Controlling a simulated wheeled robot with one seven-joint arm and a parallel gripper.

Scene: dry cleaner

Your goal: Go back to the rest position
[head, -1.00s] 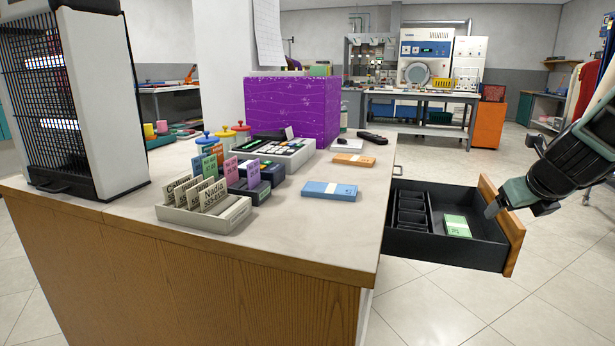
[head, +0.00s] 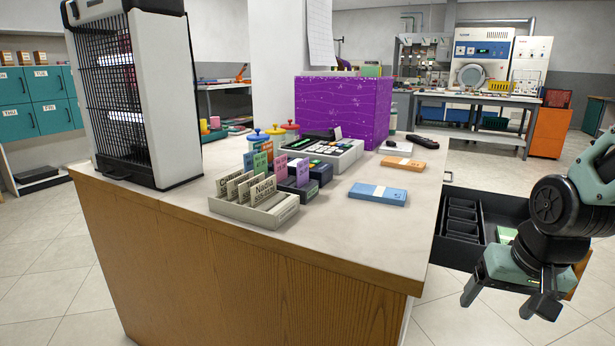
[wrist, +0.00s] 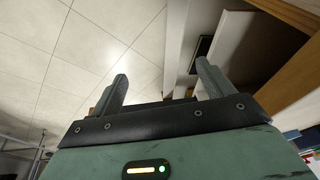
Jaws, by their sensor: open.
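My gripper (head: 500,304) is at the right of the head view, fingers pointing down and spread apart, with nothing between them. It hangs in front of the open black drawer (head: 463,253) and hides much of it. In the wrist view my gripper (wrist: 160,92) also shows two separated fingers with floor tiles and part of the counter's wooden side beyond. A green banknote bundle (head: 507,235) lies in the drawer, partly hidden by my arm.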

